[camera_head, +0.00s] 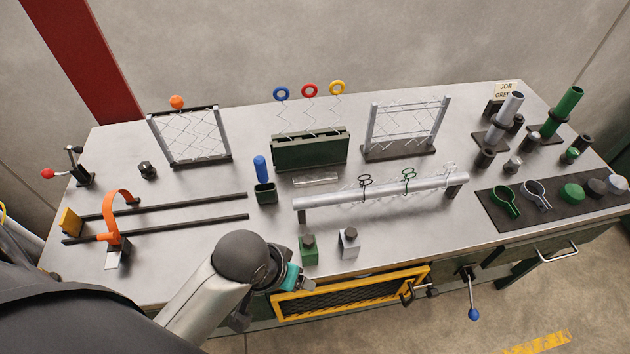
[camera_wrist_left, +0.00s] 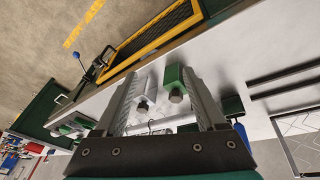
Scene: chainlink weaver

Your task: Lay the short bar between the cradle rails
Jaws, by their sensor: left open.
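A short pale bar (camera_head: 316,181) lies on the bench behind the long silver tube; I take it for the short bar. Two dark parallel rails (camera_head: 190,203) lie at the left of the bench, with a yellow block at one end and an orange hoop over them; they may be the cradle rails. My left gripper (camera_head: 303,281) is at the bench's front edge, in front of a green bottle-like block (camera_head: 308,250). In the left wrist view the gripper (camera_wrist_left: 160,78) is open and empty, with the green and white blocks beyond its fingers. My right gripper is not in view.
A white block (camera_head: 349,243) stands beside the green one. The silver tube (camera_head: 385,193) on posts carries several hooks. Mesh frames (camera_head: 192,137) and a dark green box (camera_head: 311,151) stand behind. A black mat (camera_head: 520,222) with tools is at the right.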

